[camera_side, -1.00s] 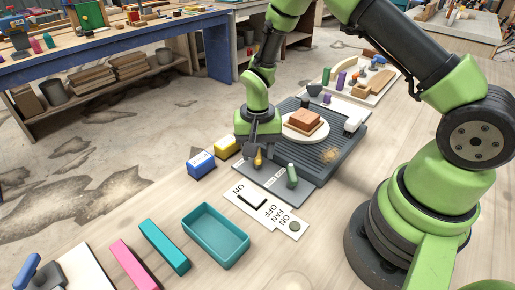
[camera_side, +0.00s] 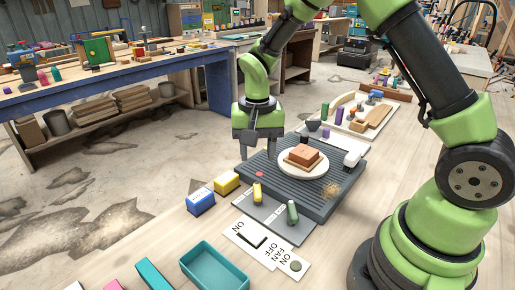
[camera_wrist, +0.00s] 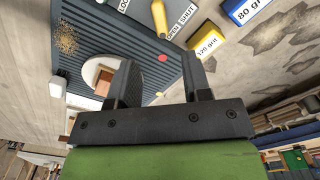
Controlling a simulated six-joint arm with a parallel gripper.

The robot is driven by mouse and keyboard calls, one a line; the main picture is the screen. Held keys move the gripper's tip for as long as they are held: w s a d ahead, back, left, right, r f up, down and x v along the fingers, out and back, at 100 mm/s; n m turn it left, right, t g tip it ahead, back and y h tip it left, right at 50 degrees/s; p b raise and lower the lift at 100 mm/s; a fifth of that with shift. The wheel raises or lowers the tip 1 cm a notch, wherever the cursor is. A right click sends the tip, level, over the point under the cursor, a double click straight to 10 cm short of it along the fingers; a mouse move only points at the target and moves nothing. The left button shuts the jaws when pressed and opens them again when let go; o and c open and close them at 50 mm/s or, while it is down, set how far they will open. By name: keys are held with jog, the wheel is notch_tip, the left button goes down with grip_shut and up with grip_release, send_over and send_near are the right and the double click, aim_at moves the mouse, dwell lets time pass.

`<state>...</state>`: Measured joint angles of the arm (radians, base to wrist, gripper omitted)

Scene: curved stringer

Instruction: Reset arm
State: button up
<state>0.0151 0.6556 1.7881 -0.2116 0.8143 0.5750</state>
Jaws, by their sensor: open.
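My gripper (camera_side: 258,150) is open and empty. It hangs above the far left corner of the dark ribbed platform (camera_side: 322,206), and in the wrist view its two fingers (camera_wrist: 165,85) stand apart with nothing between them. A brown block (camera_side: 303,155) sits on a round white plate on the platform. A yellow handle (camera_side: 257,192) and a green handle (camera_side: 292,212) stand on the grey panel at the platform's front. A small red spot (camera_side: 259,174) lies on the platform near the yellow handle.
Blue (camera_side: 201,201) and yellow (camera_side: 227,183) sanding blocks lie left of the platform. White switch labels (camera_side: 250,237) and a teal bin (camera_side: 214,266) are in front. A white block (camera_side: 352,158) and a tray of wooden parts (camera_side: 370,118) stand at the right and back.

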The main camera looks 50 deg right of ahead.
jog(key=shift+r, duration=0.2)
jog(key=s+a+r+n+t+y, duration=0.1)
jog(key=s+r+n+t, duration=0.1)
jog(key=s+r, duration=0.45)
jog(key=s+a+r+n+t, duration=0.15)
jog(key=s+r, duration=0.25)
jog(key=r, duration=0.5)
jog(key=s+r+n+t+y, duration=0.1)
jog(key=s+t, duration=0.2)
jog(key=s, duration=0.4)
jog(key=shift+s+a+r+n+t, duration=0.35)
jog(key=shift+r, duration=0.05)
